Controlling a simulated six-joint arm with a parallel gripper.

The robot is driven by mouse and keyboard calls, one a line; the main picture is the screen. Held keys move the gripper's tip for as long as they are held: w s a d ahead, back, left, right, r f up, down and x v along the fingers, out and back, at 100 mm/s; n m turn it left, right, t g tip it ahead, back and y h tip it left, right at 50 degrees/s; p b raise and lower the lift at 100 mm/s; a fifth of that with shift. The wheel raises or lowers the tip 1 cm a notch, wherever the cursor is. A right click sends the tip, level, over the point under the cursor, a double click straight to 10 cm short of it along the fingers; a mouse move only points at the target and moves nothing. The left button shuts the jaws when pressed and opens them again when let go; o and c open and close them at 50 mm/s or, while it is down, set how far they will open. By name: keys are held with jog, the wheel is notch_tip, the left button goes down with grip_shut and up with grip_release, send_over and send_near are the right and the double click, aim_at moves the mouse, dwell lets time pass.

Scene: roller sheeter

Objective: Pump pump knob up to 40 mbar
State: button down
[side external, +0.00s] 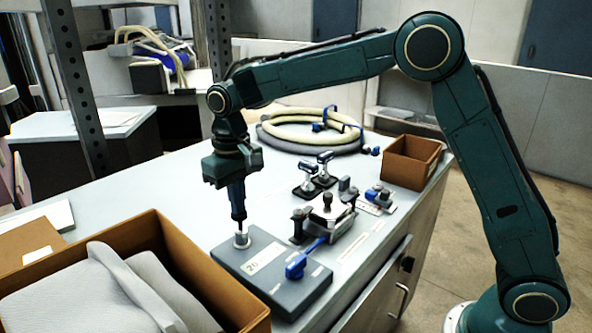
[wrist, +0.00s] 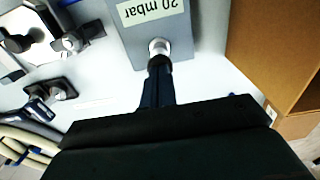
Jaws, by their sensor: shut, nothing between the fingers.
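The pump unit (side external: 275,277) is a dark grey box on the bench, with a white label that reads "20 mbar" in the wrist view (wrist: 148,9). The pump knob (side external: 242,240) is a small silvery cylinder at the box's far left corner; it also shows in the wrist view (wrist: 159,47). My gripper (side external: 239,221) points down, shut, with its tip right at the top of the knob. It also shows in the wrist view (wrist: 158,63). The fingers hide part of the knob, and I cannot tell whether they touch it.
A blue-handled valve (side external: 296,267) sits at the box's right. Clamps and a metal fixture (side external: 327,212) stand behind it. A brown box with grey cloth (side external: 165,240) is close on the left. A coiled hose (side external: 310,130) and small brown bin (side external: 412,162) lie farther back.

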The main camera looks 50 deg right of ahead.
jog(key=shift+f, duration=1.7)
dwell(0.4)
jog(key=shift+r, duration=0.2)
jog(key=shift+r, duration=3.3)
